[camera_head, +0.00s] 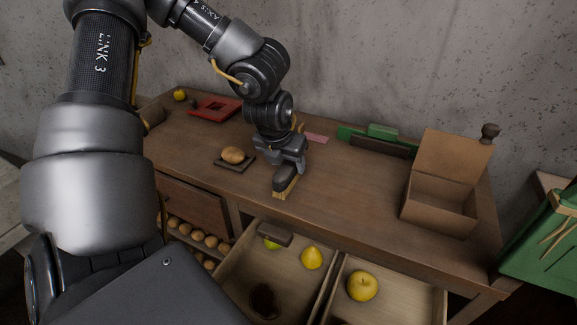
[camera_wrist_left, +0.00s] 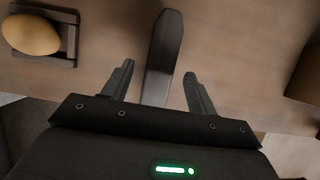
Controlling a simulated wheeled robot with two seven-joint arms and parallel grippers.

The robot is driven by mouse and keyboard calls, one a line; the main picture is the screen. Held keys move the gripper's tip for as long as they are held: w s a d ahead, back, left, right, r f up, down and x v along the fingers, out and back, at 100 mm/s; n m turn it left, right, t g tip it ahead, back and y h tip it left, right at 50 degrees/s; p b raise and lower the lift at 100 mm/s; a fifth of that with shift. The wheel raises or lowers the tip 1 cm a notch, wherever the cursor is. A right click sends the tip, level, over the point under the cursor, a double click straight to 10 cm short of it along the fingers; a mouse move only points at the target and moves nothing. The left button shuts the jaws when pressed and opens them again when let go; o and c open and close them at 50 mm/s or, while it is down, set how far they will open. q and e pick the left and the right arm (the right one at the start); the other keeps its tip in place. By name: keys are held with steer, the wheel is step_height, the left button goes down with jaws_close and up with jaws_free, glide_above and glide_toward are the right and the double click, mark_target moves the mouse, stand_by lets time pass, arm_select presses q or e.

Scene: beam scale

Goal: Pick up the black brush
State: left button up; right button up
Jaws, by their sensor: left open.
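The black brush (camera_head: 286,181) has a dark body and pale yellow bristles, and it is on the wooden table near its front edge. In the left wrist view its dark, long handle (camera_wrist_left: 164,50) points away between the two fingers. My left gripper (camera_wrist_left: 159,72) is open, with one finger on each side of the brush and a visible gap to each. In the head view the left gripper (camera_head: 288,163) is right above the brush and hides part of it. My right gripper is not in view.
A potato (camera_head: 233,155) on a small dark tray (camera_head: 222,164) lies left of the brush. An open cardboard box (camera_head: 425,208) stands at right. Open drawers below hold a pear (camera_head: 312,258) and an apple (camera_head: 362,286). The tabletop between brush and box is clear.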

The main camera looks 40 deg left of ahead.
mark_target(288, 165)
arm_select(q)
steer(key=shift+x, duration=1.55)
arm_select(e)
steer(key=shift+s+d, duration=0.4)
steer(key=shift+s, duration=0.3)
arm_select(q)
steer(key=shift+f+b, duration=0.2)
steer(key=shift+b, duration=0.4)
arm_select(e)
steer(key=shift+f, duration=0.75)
arm_select(q)
steer(key=c, duration=1.1)
